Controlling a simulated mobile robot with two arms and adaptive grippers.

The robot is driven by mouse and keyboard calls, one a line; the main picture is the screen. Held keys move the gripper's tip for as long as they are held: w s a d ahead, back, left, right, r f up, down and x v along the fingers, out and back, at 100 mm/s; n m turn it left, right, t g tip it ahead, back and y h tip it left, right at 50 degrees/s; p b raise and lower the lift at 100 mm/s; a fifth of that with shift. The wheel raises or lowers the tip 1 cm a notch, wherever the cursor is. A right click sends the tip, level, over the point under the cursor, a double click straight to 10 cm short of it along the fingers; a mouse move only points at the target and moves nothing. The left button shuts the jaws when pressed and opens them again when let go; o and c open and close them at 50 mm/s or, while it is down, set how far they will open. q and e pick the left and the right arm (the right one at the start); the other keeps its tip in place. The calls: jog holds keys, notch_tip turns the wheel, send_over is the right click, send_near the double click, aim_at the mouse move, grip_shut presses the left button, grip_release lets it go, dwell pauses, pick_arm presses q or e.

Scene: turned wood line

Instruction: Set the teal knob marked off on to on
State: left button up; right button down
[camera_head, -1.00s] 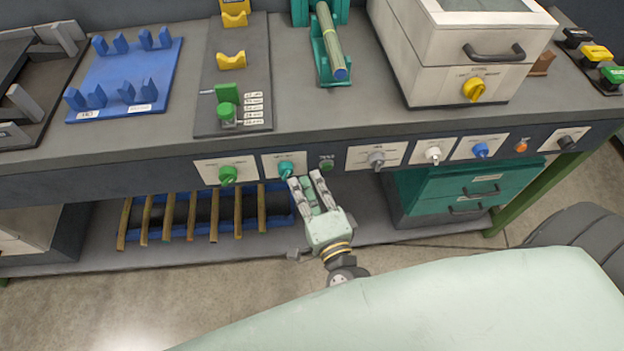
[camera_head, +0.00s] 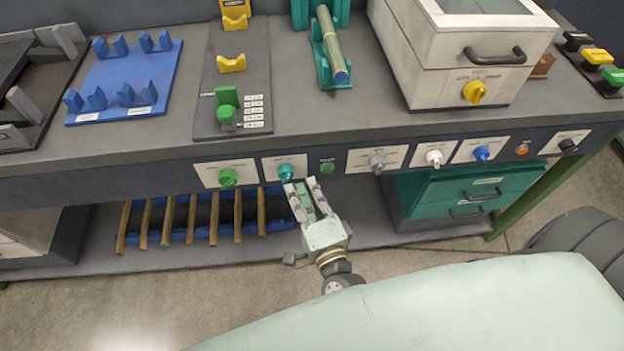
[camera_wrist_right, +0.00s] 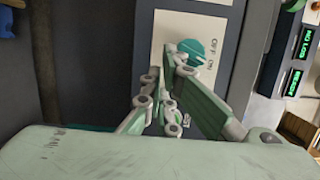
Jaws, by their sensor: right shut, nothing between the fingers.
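The teal knob (camera_head: 286,172) sits on a white plate on the dark front face of the bench. It also shows in the right wrist view (camera_wrist_right: 195,50), beside the printed words OFF and ON. I cannot tell clearly which word it points at. My right gripper (camera_head: 301,185) is just below and right of the knob in the head view, shut with nothing between its fingers. In the wrist view its fingertips (camera_wrist_right: 165,70) reach over the plate and partly cover the knob's edge. I cannot tell whether they touch it. My left gripper is not in view.
A green knob (camera_head: 228,177) is left of the teal one and a small green button (camera_head: 327,167) right of it. A grey knob (camera_head: 376,161), a white knob (camera_head: 434,157) and a blue knob (camera_head: 481,152) follow. A blue tray (camera_head: 283,208) with wooden sticks lies below.

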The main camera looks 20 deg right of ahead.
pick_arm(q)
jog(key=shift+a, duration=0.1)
pick_arm(e)
jog(key=shift+s, duration=0.3)
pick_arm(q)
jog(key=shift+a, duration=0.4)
pick_arm(e)
jog(key=s, duration=0.7)
jog(key=shift+s, duration=0.25)
jog(key=shift+a, duration=0.1)
